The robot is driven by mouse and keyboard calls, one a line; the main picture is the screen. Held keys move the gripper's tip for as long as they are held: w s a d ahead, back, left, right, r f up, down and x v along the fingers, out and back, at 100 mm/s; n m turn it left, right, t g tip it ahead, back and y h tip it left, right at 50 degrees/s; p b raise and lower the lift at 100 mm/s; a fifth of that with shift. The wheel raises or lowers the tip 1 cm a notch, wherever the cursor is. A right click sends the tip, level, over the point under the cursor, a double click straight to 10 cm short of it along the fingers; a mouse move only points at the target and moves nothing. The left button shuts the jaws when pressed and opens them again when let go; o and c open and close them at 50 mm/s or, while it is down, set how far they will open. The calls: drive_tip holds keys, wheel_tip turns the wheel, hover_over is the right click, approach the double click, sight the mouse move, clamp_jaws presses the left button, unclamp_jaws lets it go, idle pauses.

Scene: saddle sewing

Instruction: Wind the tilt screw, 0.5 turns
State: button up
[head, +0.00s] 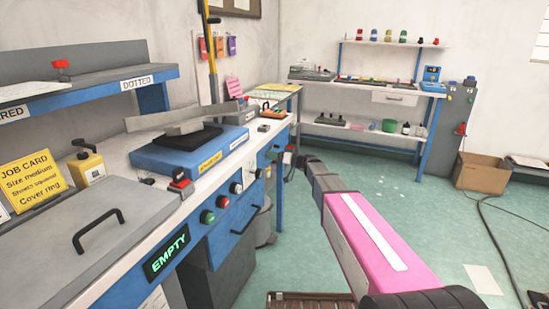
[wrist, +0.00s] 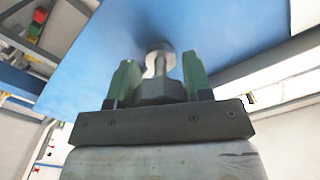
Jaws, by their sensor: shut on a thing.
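In the wrist view, the tilt screw (wrist: 158,65) shows as a pale metal shaft with a rounded collar. It meets the underside of a blue panel (wrist: 225,35). A dark grey block-like part sits at the shaft's near end, between the jaws. My gripper (wrist: 160,74) has two green fingers, one on each side, shut on the screw. In the head view, my pink arm reaches from the lower right towards the right end of the blue workbench (head: 225,195). The screw and the fingertips cannot be made out there.
A blue block with a black pad (head: 190,138) lies on the bench. Buttons and knobs (head: 222,201) line its front, beside a lit EMPTY sign (head: 167,252). A grey bin (head: 264,225) stands below. A cardboard box (head: 482,172) and a cable lie right; the green floor between is mostly clear.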

drive_tip(key=shift+a+n, duration=0.1)
drive_tip(key=shift+n, duration=0.4)
drive_tip(key=o, duration=0.9)
drive_tip(key=v, duration=1)
drive_tip(key=shift+s+d, duration=0.15)
drive_tip(key=shift+d, duration=0.25)
